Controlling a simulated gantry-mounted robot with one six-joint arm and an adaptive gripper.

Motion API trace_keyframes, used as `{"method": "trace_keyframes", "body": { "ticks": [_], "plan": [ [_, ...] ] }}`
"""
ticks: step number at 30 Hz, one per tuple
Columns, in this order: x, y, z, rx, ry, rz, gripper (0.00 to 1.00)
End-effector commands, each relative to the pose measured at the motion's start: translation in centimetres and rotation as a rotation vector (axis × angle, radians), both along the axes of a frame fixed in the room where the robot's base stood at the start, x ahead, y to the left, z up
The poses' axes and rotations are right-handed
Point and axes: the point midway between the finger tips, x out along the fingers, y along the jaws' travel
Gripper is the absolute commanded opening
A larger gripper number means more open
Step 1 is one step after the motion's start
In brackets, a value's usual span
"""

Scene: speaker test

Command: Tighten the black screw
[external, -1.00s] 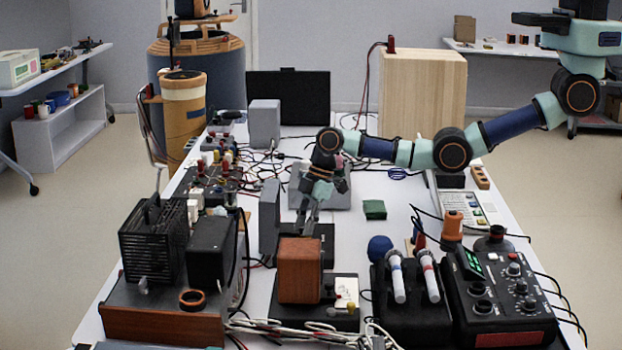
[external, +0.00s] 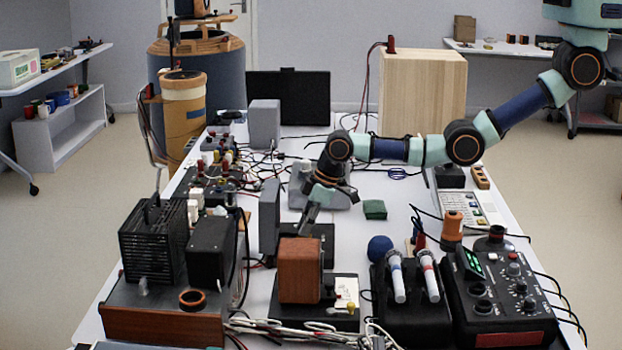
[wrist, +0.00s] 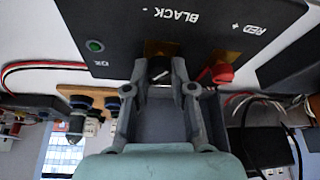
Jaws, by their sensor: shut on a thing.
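The black screw (wrist: 159,70) shows in the wrist view as a dark knob on a brass-coloured plate, below the word "BLACK -" on a dark panel (wrist: 115,22). My gripper (wrist: 158,76) is shut on it, with one finger on each side. The fingers partly hide the screw. A red screw (wrist: 222,73) sits to the right, under "RED +", just outside the right finger. In the external view my gripper (external: 307,222) points down and left, behind the wooden box (external: 300,270); the black screw cannot be made out there.
A grey upright block (external: 269,218) stands left of my gripper. A green cloth-like block (external: 374,209) lies to the right on the white table. Two white-bodied handles in a black holder (external: 410,310) and a black control box (external: 500,300) stand at the front right. Cables cross the table.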

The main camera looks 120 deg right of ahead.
Motion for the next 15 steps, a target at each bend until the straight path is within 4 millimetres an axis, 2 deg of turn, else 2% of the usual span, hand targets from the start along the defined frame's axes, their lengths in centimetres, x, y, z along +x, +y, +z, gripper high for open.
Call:
{"method": "trace_keyframes", "body": {
  "ticks": [15],
  "plan": [
    [0.19, 0.24, -0.14, 0.000, 0.000, -0.487, 0.00]
  ]
}}
